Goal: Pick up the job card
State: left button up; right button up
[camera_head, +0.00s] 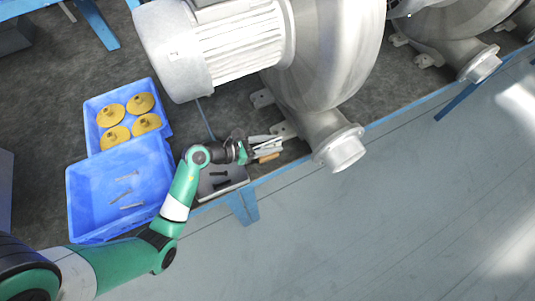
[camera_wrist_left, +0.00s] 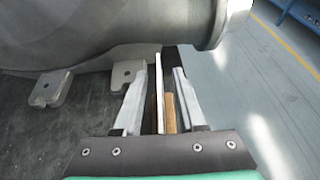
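A thin pale sheet (camera_wrist_left: 159,88), which looks like the job card seen edge-on, stands upright between the fingers of my left gripper (camera_wrist_left: 164,75) in the left wrist view. The fingers are apart, with gaps showing on both sides of the sheet. In the head view my left gripper (camera_head: 266,145) is at the bench's front edge, below the large blower. There its pale fingers and the card cannot be told apart. A brown, wood-coloured piece (camera_wrist_left: 170,113) shows close beside the sheet, also between the fingers. My right gripper is not in view.
The large grey blower (camera_head: 325,60) stands just behind my left gripper, its outlet flange (camera_head: 340,150) to the right. Two blue bins (camera_head: 115,205) (camera_head: 91,110) stand at left, holding bolts and yellow discs. A grey plate with dark pieces (camera_head: 211,187) lies under my left wrist.

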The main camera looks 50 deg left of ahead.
pick_arm(q)
jog(key=shift+x, duration=1)
jog(key=shift+s+a, duration=0.1)
grip_shut()
dwell(0.5)
